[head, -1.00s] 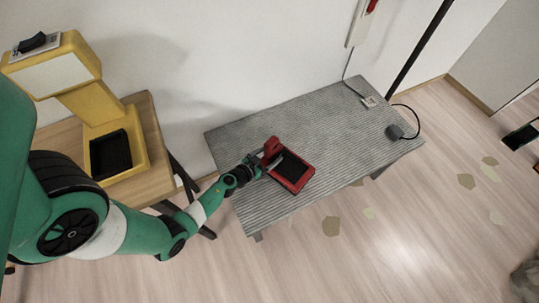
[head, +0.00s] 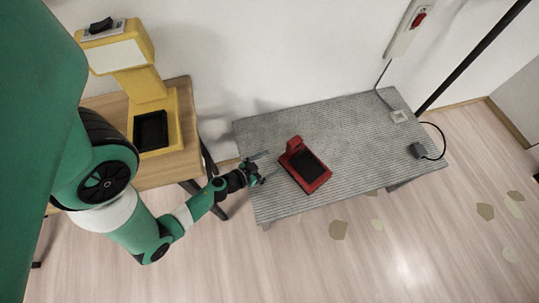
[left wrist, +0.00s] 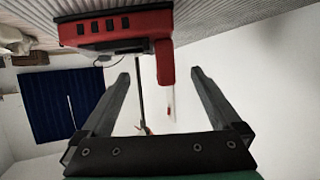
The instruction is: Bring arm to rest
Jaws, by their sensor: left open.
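My left gripper (head: 258,168) is open and empty just left of the red device (head: 305,165) on the grey ribbed table (head: 370,130). A gap shows between the fingers and the red device in the head view. In the left wrist view, the two open fingers (left wrist: 160,95) point toward the red device (left wrist: 115,30), which stays beyond them with nothing between the fingers. The red device has a black recessed top and an upright red part at its back left. My right gripper is not in view.
A yellow machine (head: 172,104) with a black tray stands on a wooden table (head: 185,160) at the left. A red-switched wall box (head: 408,28) hangs behind. Flat patches lie on the open floor.

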